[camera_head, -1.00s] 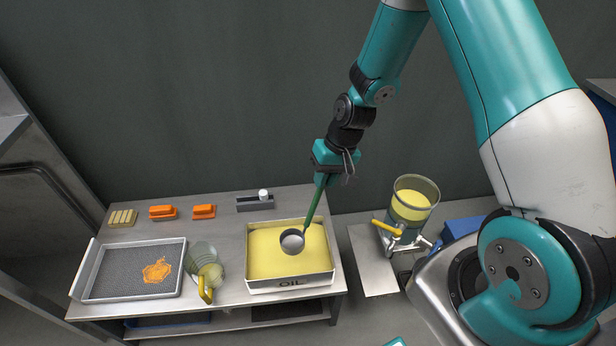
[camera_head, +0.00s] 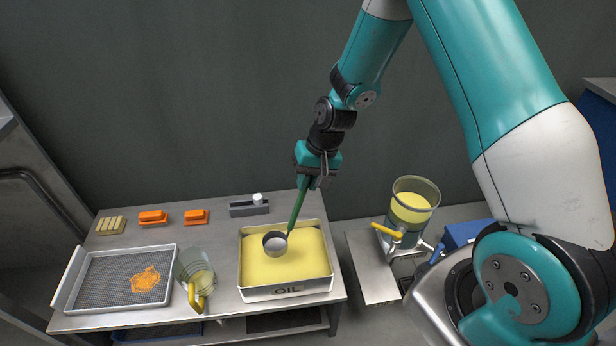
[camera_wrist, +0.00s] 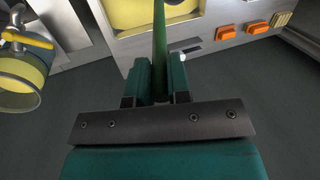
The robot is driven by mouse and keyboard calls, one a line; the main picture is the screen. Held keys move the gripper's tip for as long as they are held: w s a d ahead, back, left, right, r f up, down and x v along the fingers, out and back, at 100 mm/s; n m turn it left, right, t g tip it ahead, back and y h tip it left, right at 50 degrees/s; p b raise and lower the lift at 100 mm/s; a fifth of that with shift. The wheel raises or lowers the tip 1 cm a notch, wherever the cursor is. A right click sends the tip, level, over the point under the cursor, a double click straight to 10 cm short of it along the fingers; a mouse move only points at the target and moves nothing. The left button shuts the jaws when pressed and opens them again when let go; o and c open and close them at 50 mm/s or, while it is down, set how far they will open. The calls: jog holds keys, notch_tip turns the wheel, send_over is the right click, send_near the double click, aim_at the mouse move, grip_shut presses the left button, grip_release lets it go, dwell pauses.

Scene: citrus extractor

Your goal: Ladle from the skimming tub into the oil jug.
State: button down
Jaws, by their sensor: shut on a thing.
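My gripper (camera_head: 313,176) is shut on the green handle of the ladle (camera_head: 275,244). It also shows in the wrist view (camera_wrist: 160,85), with the green handle (camera_wrist: 160,40) between its fingers. The ladle's grey bowl is over the skimming tub (camera_head: 287,292), a pale tray marked OIL that holds yellow liquid. Whether the bowl touches the liquid I cannot tell. The oil jug (camera_head: 191,263), clear with a yellow handle and some yellow liquid in it, stands on the bench just left of the tub.
A mesh tray (camera_head: 118,285) with orange bits lies left of the jug. Orange blocks (camera_head: 153,217), a yellowish block (camera_head: 110,225) and a grey holder (camera_head: 249,207) line the bench's back. A vessel of yellow liquid with a yellow-handled tap (camera_head: 411,207) stands to the right.

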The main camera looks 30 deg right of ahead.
notch_tip(320, 180, down, 10)
jog(key=b, duration=0.6)
jog(key=shift+f, duration=0.25)
jog(key=shift+r, duration=0.1)
dwell(1.3)
jog(key=shift+r+p, duration=3.1)
jog(key=shift+r, duration=0.5)
notch_tip(320, 180, up, 5)
jog(key=p, duration=0.4)
jog(key=shift+f, duration=0.1)
